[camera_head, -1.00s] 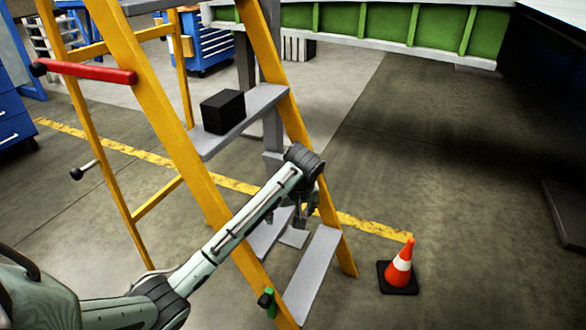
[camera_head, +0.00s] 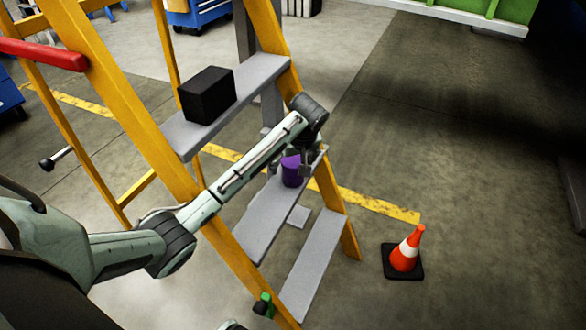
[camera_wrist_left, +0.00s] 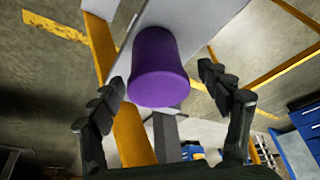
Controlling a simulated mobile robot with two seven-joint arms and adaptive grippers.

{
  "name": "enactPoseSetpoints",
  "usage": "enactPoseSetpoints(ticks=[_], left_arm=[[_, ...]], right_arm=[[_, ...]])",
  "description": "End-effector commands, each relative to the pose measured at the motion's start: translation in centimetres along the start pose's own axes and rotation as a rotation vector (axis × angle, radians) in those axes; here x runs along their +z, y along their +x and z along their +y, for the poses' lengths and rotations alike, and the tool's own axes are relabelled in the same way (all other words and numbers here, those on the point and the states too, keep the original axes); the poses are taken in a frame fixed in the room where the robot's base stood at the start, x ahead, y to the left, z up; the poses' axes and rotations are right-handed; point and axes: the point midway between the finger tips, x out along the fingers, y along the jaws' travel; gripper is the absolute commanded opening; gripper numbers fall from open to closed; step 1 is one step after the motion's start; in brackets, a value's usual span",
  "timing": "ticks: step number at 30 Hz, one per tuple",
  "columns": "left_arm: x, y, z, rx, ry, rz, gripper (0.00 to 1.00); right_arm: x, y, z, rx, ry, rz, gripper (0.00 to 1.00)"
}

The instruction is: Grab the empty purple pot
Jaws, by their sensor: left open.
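The purple pot (camera_head: 292,170) stands on a grey step (camera_head: 260,225) of the yellow ladder, partly covered by my left wrist. In the left wrist view the pot (camera_wrist_left: 158,68) appears ahead, between the two open fingers, with a gap on each side. Its inside does not show, so I cannot tell whether it is empty. My left gripper (camera_head: 318,160) is open with nothing held, close to the pot's right side in the head view. It also shows in the left wrist view (camera_wrist_left: 161,78). My right gripper is not in view.
A black box (camera_head: 207,95) sits on the step above. The yellow ladder rail (camera_head: 140,110) runs beside my left arm. An orange and white cone (camera_head: 405,250) stands on the floor at right. The floor (camera_head: 450,140) right of the ladder is mostly clear.

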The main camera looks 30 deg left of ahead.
Motion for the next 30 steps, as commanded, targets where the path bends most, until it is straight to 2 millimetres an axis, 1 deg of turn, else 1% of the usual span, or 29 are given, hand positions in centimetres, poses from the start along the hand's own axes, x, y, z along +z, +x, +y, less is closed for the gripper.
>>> enactPoseSetpoints(ticks=[1, 3, 7, 12, 16, 21, 30], left_arm=[[-0.1, 0.9, 0.0, -0.004, 0.001, -0.001, 0.77], [-0.2, 2.0, 0.1, -0.004, 0.000, -0.001, 0.77], [-0.2, 3.4, 0.1, -0.003, 0.001, -0.001, 0.77], [-0.2, 3.8, 0.2, 0.000, 0.001, 0.000, 0.77], [-0.2, 3.8, 0.2, 0.000, 0.000, 0.000, 0.75], [-0.1, 3.8, 0.2, 0.000, 0.000, 0.000, 0.54], [-0.1, 3.8, 0.2, 0.000, 0.000, -0.001, 0.18]], right_arm=[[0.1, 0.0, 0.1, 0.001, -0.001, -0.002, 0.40], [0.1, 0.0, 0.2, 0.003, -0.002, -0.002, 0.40], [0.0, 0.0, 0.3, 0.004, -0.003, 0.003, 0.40], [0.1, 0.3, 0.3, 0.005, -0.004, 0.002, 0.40], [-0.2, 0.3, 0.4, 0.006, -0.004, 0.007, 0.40], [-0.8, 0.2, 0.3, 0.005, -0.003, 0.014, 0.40], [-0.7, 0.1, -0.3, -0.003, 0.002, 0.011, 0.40]])
